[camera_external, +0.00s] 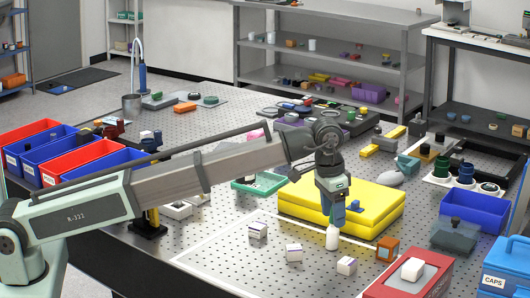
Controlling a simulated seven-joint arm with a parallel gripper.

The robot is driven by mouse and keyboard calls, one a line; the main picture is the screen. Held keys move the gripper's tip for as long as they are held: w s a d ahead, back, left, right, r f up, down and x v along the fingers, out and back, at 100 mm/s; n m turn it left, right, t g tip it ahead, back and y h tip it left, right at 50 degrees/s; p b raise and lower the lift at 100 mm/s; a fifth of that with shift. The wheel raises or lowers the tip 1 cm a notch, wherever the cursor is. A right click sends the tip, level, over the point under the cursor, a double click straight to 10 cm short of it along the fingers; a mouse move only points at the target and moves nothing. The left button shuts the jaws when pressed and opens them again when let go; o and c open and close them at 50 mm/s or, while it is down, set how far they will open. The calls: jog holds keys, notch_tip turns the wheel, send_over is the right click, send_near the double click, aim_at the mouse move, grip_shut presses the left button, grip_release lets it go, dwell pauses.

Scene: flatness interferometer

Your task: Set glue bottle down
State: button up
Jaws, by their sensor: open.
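My gripper (332,212) points down over the front part of the perforated table (225,240), in front of the yellow block. Its jaws are open. A small white bottle (332,238), which looks like the glue bottle, stands upright directly below the gripper. Its top meets the fingertips in the picture, so I cannot tell whether the fingers touch it or are just around it. Its base appears to be on the table surface.
A thick yellow block (375,208) lies right behind the bottle. Small white boxes (294,252) and an orange-brown cube (387,248) stand nearby. A red tray (440,272) holding a white piece is at front right. Red and blue bins (75,172) line the left. Bare table lies front left.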

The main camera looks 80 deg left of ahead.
aim_at(328, 229)
notch_tip(328, 229, up, 9)
jog(key=s, duration=0.1)
jog(key=shift+f, duration=0.2)
